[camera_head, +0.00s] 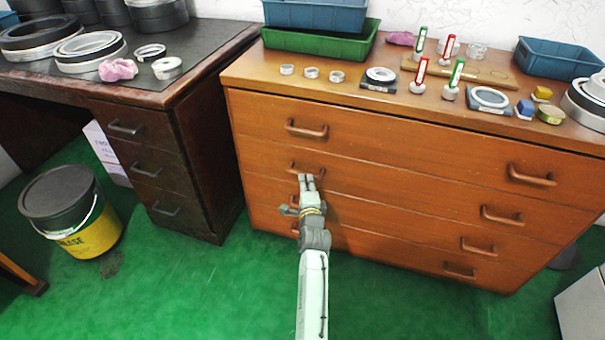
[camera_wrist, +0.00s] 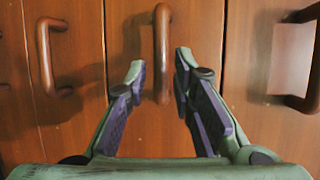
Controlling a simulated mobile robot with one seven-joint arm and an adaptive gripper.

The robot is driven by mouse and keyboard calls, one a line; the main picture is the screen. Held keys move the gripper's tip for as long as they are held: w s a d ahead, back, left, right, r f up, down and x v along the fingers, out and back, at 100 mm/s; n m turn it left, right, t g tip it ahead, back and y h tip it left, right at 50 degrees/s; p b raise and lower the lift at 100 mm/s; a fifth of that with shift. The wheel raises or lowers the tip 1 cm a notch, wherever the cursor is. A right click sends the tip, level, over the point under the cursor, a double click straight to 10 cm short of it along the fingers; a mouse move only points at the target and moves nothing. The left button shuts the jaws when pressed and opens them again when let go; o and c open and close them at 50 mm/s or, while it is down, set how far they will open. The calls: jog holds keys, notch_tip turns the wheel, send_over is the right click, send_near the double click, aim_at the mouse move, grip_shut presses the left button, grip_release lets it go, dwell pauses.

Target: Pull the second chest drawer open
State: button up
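The wooden chest (camera_head: 400,112) stands in the middle and right of the head view, with its drawer fronts flush. The second drawer (camera_head: 405,190) from the top is closed and has two bar handles. My gripper (camera_head: 307,180) is at its left handle (camera_head: 297,166), in front of the drawer. In the wrist view, that handle (camera_wrist: 162,45) runs between the spread fingertips of my gripper (camera_wrist: 160,66). The fingers are open, one on each side of the bar, with gaps visible. My gripper partly hides the handles below.
Above is the top drawer's left handle (camera_head: 306,129). A dark desk (camera_head: 165,150) stands close on the left, with a grease bucket (camera_head: 72,210) on the green floor (camera_head: 190,290). Rings, stamps and trays crowd the chest top. The floor before the chest is clear apart from my arm.

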aim_at(304, 173)
jog(key=w, duration=0.4)
jog(key=w+f, duration=0.1)
jog(key=shift+w+a, duration=0.3)
jog(key=shift+w, duration=0.1)
jog(key=shift+c, duration=0.4)
grip_shut()
